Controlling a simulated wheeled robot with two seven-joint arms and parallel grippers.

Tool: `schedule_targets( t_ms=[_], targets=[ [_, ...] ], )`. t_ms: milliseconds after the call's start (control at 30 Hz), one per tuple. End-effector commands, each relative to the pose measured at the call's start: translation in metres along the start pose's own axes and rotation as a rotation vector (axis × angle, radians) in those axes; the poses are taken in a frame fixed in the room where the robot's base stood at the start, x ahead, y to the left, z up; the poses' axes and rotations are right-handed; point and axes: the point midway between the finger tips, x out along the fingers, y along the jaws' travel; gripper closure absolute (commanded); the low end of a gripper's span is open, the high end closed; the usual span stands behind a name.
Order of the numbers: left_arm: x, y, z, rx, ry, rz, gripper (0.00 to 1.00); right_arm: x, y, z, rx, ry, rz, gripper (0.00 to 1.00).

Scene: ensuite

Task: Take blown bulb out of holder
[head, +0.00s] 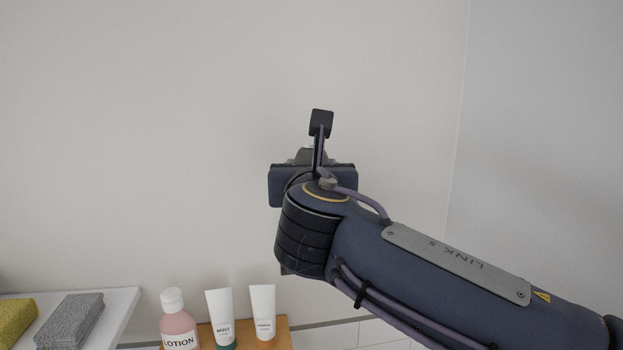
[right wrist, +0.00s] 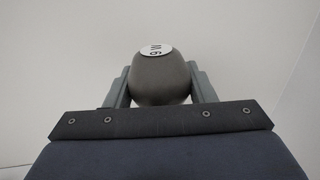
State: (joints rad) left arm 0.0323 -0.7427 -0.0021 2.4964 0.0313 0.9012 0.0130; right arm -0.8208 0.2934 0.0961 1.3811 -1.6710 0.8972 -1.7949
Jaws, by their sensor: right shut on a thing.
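A dark grey rounded bulb (right wrist: 160,82) with a white label reading "9 W" upside down shows in the right wrist view. My right gripper (right wrist: 161,88) is shut on it, with one grey finger on each side. In the head view my right gripper (head: 312,160) is in front of the plain wall, and its own body hides most of what it holds. No holder is visible in either view, so I cannot tell whether the bulb is seated in one. My left gripper is not in view.
At the lower left, a white shelf (head: 118,310) bears a yellow cloth (head: 14,322) and a grey cloth (head: 72,320). The wall around my gripper is bare.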

Motion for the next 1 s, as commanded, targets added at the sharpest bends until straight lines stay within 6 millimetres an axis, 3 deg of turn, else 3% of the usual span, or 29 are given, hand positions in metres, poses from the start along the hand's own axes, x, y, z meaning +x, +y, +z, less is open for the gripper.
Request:
schedule_targets(
  t_ms=[500,1000],
  targets=[
    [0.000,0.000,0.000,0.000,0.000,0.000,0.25,0.000,0.000,0.039,0.001,0.000,0.000,0.73],
    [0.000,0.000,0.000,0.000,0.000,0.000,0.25,0.000,0.000,0.040,-0.001,0.000,0.000,0.73]
  ],
)
